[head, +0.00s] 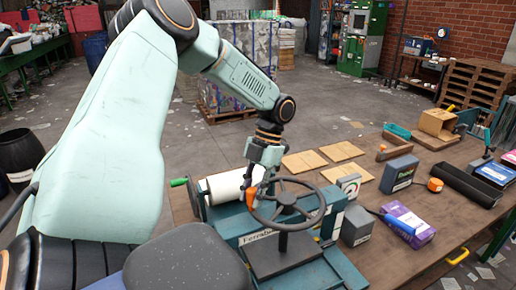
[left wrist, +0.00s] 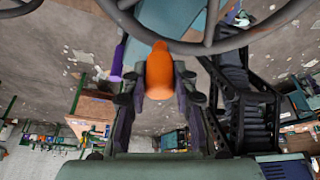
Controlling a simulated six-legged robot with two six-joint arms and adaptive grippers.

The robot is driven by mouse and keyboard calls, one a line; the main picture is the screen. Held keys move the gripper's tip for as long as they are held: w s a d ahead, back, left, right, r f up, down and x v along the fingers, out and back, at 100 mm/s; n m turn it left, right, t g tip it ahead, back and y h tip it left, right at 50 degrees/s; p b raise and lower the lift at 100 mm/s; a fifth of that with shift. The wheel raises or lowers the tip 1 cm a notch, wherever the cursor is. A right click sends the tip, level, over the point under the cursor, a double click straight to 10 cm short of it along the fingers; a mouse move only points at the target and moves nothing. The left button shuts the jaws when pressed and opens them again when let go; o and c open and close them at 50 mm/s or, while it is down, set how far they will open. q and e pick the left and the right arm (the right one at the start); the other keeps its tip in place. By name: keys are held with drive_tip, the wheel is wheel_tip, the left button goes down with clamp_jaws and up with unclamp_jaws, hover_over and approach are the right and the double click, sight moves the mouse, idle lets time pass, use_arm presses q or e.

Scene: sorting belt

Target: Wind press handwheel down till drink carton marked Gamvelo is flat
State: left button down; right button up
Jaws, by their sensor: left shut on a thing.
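The press handwheel (head: 316,217) is a dark spoked ring on a post above the teal press (head: 232,222), whose label is only partly readable. Part of the wheel rim (left wrist: 235,42) crosses the top of the left wrist view. An orange crank knob (head: 251,200) stands at the wheel's left side. My left gripper (head: 254,188) is shut on this knob from above; the left wrist view shows the orange knob (left wrist: 159,72) between the fingers. I cannot make out a carton marked Gamvelo; the inside of the press is hidden. My right gripper is not in view.
A white roller (head: 225,186) with a green handle lies beside the press. Right of it on the bench (head: 385,262) are a grey block (head: 356,226), a purple box (head: 408,222) and a dark grey box (head: 399,173). Flat cardboard pieces (head: 342,151) lie behind.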

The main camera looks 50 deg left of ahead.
use_arm(q)
drive_tip(key=shift+a, duration=0.1)
idle(0.4)
drive_tip(key=c, duration=1)
unclamp_jaws()
drive_tip(key=shift+c, duration=0.2)
wheel_tip(320, 180, up, 10)
drive_tip(key=shift+f, duration=0.1)
